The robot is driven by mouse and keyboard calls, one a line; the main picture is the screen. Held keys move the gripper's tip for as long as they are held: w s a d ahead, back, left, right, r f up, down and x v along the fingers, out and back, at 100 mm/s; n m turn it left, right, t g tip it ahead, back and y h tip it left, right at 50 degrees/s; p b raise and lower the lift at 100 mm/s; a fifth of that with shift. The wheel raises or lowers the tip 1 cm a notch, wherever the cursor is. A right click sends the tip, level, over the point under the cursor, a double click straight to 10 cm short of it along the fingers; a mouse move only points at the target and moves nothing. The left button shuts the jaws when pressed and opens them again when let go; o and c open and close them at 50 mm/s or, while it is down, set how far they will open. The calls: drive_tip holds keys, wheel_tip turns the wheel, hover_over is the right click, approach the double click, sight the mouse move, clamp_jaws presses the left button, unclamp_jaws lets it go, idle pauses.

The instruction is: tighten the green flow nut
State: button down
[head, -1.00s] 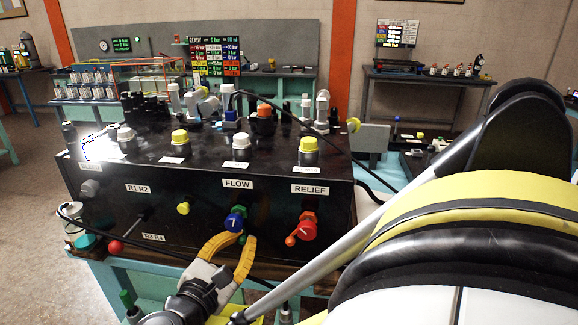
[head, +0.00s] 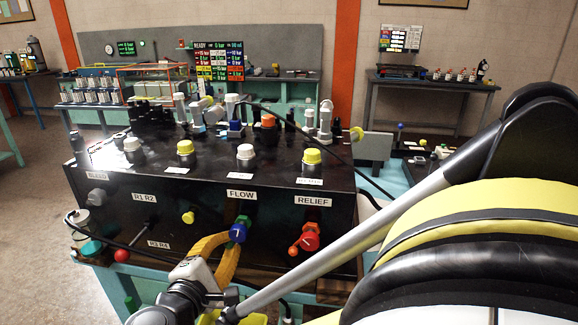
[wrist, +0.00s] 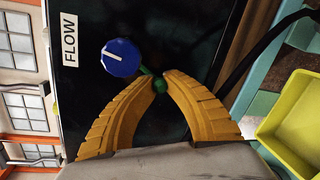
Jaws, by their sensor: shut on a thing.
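The blue flow knob (head: 238,233) with its white pointer line sits below the FLOW label on the black panel. A bit of the green flow nut (head: 243,219) shows behind the knob. In the wrist view the blue knob (wrist: 121,57) has a short green lever coming out from behind it, ending in a green ball (wrist: 159,86). My gripper (wrist: 161,82), with curved yellow fingers, is shut on that green ball, its tips on either side. In the head view my gripper (head: 233,245) is just below the knob, and the ball is mostly hidden.
The red relief knob (head: 310,236) with its orange lever is close on the right. A yellow knob (head: 188,217) and a red-ended lever (head: 122,255) are on the left. A black hose runs past the wrist. A yellow bin (wrist: 300,130) is beside the panel.

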idle(0.5)
drive_tip(key=c, duration=1.4)
unclamp_jaws()
drive_tip(key=shift+o, duration=0.2)
drive_tip(key=v, duration=0.7)
drive_tip(key=shift+s, duration=0.3)
drive_tip(key=shift+r, duration=0.1)
